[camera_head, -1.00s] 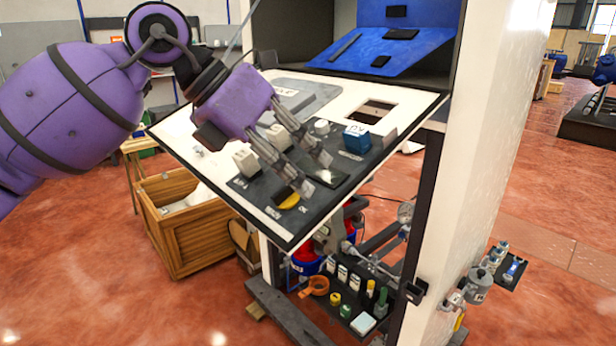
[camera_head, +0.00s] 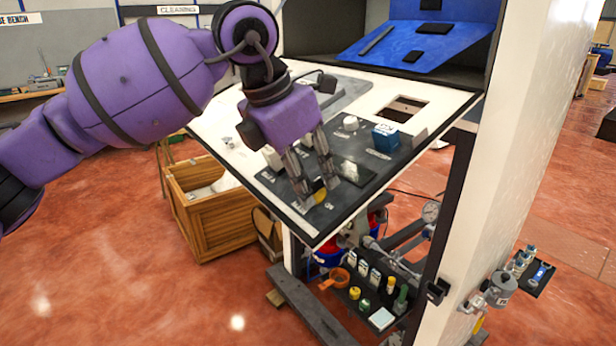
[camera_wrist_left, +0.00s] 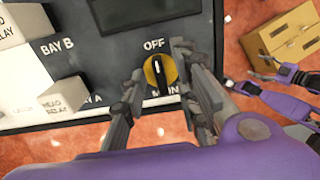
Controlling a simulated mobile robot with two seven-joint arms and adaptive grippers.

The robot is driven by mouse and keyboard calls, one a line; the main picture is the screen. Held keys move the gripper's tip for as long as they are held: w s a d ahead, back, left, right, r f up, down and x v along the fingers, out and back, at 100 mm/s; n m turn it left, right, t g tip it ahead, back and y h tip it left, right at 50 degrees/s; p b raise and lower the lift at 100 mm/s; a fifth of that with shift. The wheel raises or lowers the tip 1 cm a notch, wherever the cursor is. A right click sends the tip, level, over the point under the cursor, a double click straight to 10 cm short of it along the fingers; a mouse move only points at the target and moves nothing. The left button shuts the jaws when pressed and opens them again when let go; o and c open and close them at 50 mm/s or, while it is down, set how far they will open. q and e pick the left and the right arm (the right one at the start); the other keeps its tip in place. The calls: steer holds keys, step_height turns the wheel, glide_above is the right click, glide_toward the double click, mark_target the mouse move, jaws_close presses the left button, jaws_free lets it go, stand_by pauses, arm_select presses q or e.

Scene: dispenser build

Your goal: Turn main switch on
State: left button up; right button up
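The main switch is a round yellow dial with a black handle. It sits near the front edge of the tilted panel in the head view (camera_head: 320,196). In the left wrist view the main switch (camera_wrist_left: 158,74) has its handle in line with the OFF label above it; the MAIN label below is partly covered. My left gripper (camera_head: 318,193) is open, its fingertips close around the dial. In the left wrist view one finger of the left gripper (camera_wrist_left: 163,92) is on each side of the dial; contact is unclear. My right gripper (camera_wrist_left: 268,80) is small at the right there.
The panel (camera_head: 450,103) also carries a blue block (camera_head: 385,137), a white knob (camera_head: 350,123) and pale relay blocks marked with bay labels. A wooden crate (camera_head: 215,225) stands on the floor to the left. A shelf with small bottles and fittings (camera_head: 372,295) is below the panel.

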arm_select(q)
jaws_close()
